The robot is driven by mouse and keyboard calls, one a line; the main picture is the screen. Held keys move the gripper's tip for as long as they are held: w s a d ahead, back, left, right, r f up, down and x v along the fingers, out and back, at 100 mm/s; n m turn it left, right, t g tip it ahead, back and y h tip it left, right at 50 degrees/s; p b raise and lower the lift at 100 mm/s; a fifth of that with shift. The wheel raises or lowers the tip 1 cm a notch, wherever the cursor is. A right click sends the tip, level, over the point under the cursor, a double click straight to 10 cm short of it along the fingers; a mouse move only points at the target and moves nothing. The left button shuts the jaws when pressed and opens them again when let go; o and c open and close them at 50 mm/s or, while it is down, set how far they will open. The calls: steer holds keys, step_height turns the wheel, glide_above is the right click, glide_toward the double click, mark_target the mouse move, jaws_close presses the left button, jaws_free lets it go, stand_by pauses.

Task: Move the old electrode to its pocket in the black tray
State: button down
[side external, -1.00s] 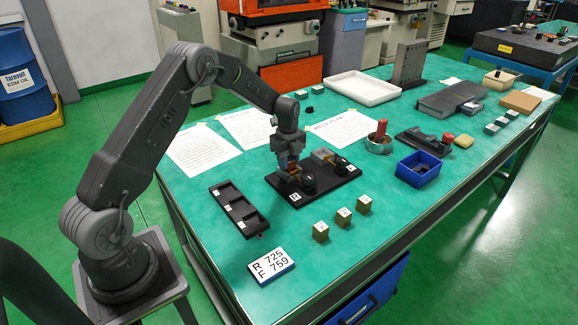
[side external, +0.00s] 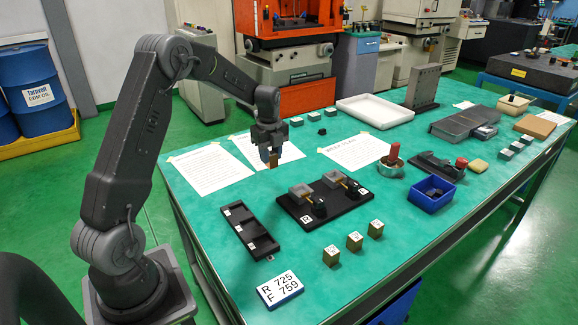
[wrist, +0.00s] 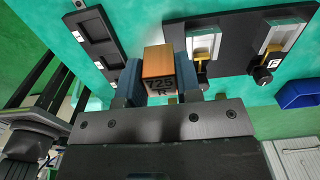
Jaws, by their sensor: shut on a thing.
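My gripper (side external: 272,160) is shut on a copper-coloured electrode (side external: 273,161) and holds it in the air above the table, behind the black tray and left of the black fixture plate. The tray also shows at the upper left of the wrist view (wrist: 115,63).
The black fixture plate (side external: 350,204) carries two grey holders with black knobs. Three brass blocks (side external: 355,242) stand in front of it. A card (side external: 281,289) reads R 725, F 759. Paper sheets (side external: 262,150) lie behind. A blue bin (side external: 432,199) is to the right.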

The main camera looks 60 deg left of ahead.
steer(key=s+d+f, duration=0.4)
steer(key=s+d, duration=0.4)
steer(key=s, duration=0.4)
steer(key=shift+s+f, duration=0.15)
steer(key=shift+f, duration=3.45)
steer(key=shift+f, duration=0.2)
steer(key=c, duration=0.7)
jaws_free()
steer(key=shift+d, duration=0.1)
steer(key=shift+c, duration=0.2)
step_height(320, 180, up, 14)
steer(key=shift+f, duration=0.1)
